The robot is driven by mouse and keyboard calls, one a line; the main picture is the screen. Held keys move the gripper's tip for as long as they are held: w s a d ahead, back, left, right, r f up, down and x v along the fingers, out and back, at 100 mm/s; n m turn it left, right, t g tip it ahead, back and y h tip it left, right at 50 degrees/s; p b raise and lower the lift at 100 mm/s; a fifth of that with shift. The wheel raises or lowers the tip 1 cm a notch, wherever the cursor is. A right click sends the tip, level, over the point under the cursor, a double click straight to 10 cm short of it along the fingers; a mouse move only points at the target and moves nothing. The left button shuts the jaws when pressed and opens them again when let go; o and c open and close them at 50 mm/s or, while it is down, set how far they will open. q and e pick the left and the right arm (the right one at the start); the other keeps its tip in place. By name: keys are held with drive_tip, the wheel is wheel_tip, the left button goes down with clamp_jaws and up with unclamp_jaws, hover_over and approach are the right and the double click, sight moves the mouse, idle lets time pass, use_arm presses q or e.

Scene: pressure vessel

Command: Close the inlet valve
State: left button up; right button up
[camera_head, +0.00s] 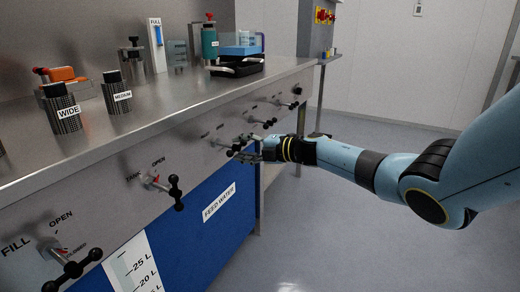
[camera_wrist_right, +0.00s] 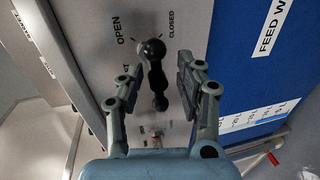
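A valve handle (camera_wrist_right: 156,78), a black bar with ball ends, stands on the steel front panel in the right wrist view. The words OPEN and CLOSED are printed beside it; a further label is mostly hidden and only its end shows, so I cannot read the valve's name. My right gripper (camera_wrist_right: 160,69) is open, one finger on each side of the bar; whether they touch it I cannot tell. In the head view my right gripper (camera_head: 247,149) is at the panel, above the blue FEED WATER tank (camera_head: 216,222). My left gripper is not in view.
A FILL valve handle (camera_head: 72,264) and another handle (camera_head: 163,188) stick out of the panel to the left. More handles (camera_head: 262,122) sit beyond my gripper. WIDE (camera_head: 66,120) and MEDIUM (camera_head: 117,101) cylinders stand on the bench top. Floor (camera_head: 340,245) on the right is clear.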

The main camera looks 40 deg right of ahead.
drive_tip(key=v, duration=1)
drive_tip(key=shift+s+d, duration=0.2)
drive_tip(key=shift+s, duration=0.15)
